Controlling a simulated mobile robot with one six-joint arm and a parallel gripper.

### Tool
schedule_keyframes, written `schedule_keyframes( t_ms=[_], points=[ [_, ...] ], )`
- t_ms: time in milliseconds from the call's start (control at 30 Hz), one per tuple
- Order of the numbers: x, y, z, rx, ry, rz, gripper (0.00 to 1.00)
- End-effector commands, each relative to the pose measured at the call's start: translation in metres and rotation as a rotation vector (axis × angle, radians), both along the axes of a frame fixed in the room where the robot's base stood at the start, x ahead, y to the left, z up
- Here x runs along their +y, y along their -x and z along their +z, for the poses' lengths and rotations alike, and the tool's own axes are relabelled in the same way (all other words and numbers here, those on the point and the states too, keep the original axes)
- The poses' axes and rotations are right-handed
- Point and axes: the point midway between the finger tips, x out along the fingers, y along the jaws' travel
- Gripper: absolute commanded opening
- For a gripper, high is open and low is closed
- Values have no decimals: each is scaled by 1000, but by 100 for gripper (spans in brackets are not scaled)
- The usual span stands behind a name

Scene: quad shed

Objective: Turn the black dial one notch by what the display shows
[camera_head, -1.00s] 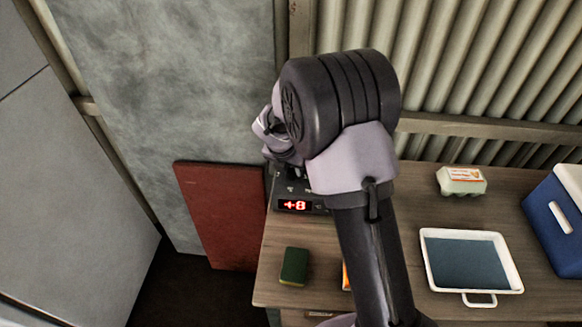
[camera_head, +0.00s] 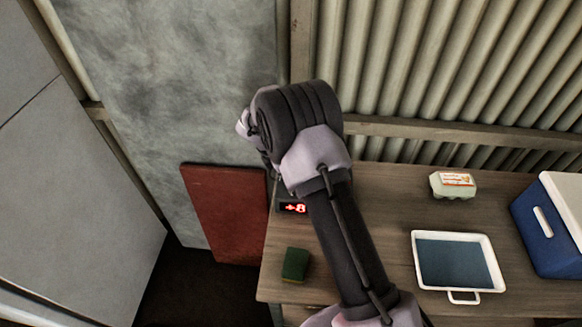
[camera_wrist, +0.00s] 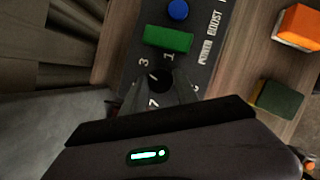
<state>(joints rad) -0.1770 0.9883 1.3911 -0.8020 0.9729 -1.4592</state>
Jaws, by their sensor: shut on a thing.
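The black dial (camera_wrist: 157,73) shows in the wrist view on a dark panel (camera_wrist: 130,62), with white numerals 3, 1 and 7 around it and another mostly covered. A small pale mark on the dial lies toward its left side. My gripper (camera_wrist: 159,82) is shut on the dial, its fingers covering part of it. In the head view the red display (camera_head: 293,208) reads +8; my arm hides the dial and gripper there.
A green button (camera_wrist: 168,39) and a blue knob (camera_wrist: 178,9) sit beyond the dial on the panel, beside "POWER BOOST" lettering. On the bench are a sponge (camera_head: 295,264), a white tray (camera_head: 416,265), an egg carton (camera_head: 453,185) and a blue cooler (camera_head: 541,243).

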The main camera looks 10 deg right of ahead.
Motion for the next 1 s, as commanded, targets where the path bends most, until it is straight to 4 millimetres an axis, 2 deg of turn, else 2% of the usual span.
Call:
schedule_keyframes(
  t_ms=[400,1000],
  points=[
    [0,-1,0,2,0,-203,0],
    [0,-1,-1,2,0,-246,0]
  ],
)
